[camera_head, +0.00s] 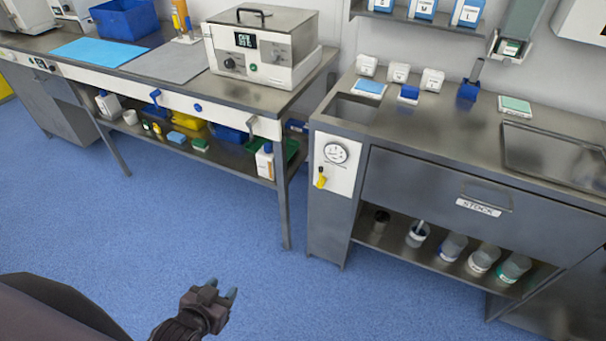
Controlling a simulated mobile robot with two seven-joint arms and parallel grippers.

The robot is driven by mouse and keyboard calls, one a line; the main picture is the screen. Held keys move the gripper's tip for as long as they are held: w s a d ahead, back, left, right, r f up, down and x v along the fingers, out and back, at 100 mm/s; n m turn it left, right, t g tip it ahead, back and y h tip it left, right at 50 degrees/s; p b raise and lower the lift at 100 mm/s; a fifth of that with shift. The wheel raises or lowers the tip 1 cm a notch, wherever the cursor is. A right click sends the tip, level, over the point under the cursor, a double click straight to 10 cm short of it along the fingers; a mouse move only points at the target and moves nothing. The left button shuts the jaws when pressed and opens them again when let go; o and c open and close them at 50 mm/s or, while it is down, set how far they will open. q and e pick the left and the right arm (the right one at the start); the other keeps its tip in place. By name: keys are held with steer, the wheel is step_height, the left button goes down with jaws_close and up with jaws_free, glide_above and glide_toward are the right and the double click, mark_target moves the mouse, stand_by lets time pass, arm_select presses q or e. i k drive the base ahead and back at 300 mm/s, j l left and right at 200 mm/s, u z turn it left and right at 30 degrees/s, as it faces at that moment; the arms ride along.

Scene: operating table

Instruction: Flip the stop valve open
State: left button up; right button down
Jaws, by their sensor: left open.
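A small yellow valve lever (320,177) hangs down below a round white dial gauge (335,153). Both sit on a white panel at the left end of the right-hand counter's front. I take this lever for the stop valve, though no label is readable. My left gripper (222,290) is open and empty over the blue floor at the bottom of the picture. It is well apart from the lever, lower and to the left of it. My right gripper is not in view.
A long table (180,92) with a shelf of bottles and bins stands at the left; blue handles (155,97) stick out from its front. The right-hand counter has a closed STOCK drawer (430,190) and open shelf with cups. The floor (180,220) before both is clear.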

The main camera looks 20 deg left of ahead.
mark_target(322, 180)
steer(key=j+z, duration=0.15)
steer(key=j, duration=1.25)
steer(key=j+z, duration=0.15)
steer(key=j, duration=1.3)
